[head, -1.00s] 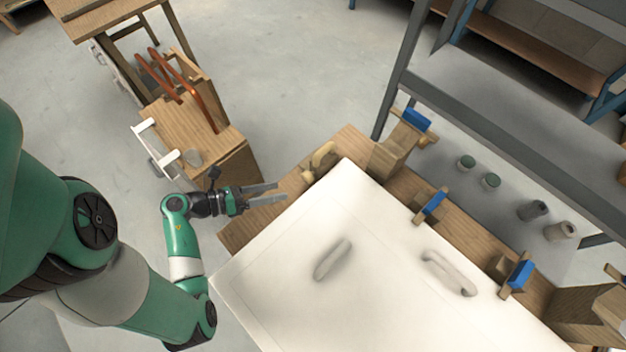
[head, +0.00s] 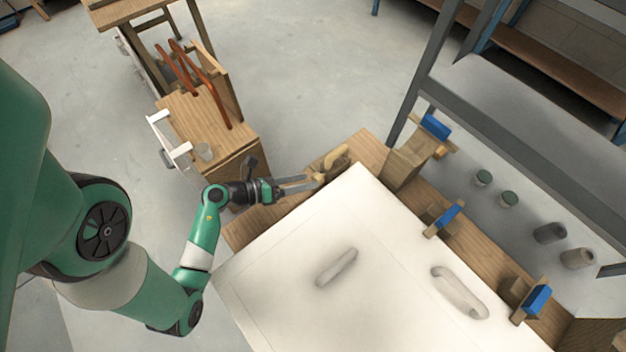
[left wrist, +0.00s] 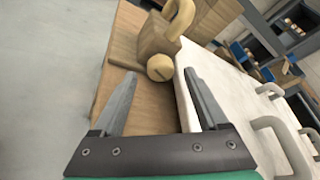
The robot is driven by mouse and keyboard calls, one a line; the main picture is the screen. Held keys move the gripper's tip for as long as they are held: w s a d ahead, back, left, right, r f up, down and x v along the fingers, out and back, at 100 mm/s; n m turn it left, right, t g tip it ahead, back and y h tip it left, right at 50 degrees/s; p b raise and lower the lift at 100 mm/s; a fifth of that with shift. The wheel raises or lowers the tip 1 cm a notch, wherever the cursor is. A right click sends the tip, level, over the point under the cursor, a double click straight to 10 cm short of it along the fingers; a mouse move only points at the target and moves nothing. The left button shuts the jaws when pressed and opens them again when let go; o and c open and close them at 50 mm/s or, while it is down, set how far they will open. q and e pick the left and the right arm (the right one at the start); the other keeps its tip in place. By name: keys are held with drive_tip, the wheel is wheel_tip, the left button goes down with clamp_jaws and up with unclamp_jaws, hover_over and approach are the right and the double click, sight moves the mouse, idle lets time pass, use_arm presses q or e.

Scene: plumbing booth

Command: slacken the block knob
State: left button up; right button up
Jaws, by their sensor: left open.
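The wooden block (head: 328,164) stands on the wooden bench at the corner of the white board, with a curved tan piece on top. Its round knob (left wrist: 160,68) faces my left gripper; the knob also shows small in the head view (head: 320,178). My left gripper (left wrist: 161,82) is open and empty. Its two fingertips point at the knob, one toward each side of it. I cannot tell whether the tips reach past the knob's face or touch it. My right gripper is in neither view.
The white board (head: 300,290) with raised handle-like loops lies right of the gripper. Wooden blocks with blue parts (head: 447,217) line the bench's far edge. A wooden stand with copper pipes (head: 205,88) is at the upper left. Open floor lies behind the block.

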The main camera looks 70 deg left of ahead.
sight(313, 179)
use_arm(q)
drive_tip(key=x, duration=0.3)
drive_tip(key=shift+w+b, duration=0.2)
drive_tip(key=shift+b, duration=0.1)
